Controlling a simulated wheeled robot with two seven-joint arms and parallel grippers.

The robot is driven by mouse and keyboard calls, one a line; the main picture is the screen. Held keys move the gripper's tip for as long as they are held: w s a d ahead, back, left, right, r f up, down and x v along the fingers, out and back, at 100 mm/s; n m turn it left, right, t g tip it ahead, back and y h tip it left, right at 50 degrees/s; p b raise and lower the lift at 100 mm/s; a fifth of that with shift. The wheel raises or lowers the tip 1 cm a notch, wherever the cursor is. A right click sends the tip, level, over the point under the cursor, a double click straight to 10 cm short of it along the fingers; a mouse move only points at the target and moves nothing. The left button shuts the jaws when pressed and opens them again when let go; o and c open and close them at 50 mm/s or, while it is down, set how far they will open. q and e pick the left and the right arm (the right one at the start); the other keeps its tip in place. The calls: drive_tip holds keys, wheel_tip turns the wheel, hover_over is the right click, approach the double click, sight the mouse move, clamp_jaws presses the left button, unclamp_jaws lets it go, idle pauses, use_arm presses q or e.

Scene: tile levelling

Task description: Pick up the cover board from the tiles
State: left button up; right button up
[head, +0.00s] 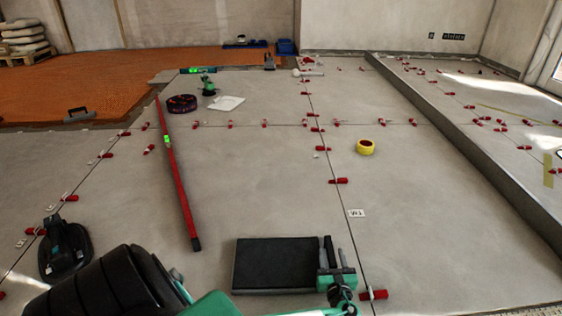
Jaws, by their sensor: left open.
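A dark, flat rectangular board (272,264), which I take for the cover board, lies on the grey floor tiles (255,185) at the bottom middle of the head view. My left gripper (335,252) is open at the board's right end. Its dark fingers show close beside that edge; I cannot tell whether they touch it. My left arm crosses the bottom of the view in front of the board. My right gripper is not in view.
A long red level (177,185) lies left of the board. A black suction lifter (64,250) stands at far left. Red levelling wedges (373,295) line the joints, one near my gripper. Yellow tape (365,147) lies farther back. A raised step edge (465,150) runs along the right.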

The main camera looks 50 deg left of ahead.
use_arm(q)
drive_tip(key=shift+r, duration=0.1)
clamp_jaws()
drive_tip(key=shift+r, duration=0.1)
idle(1.3)
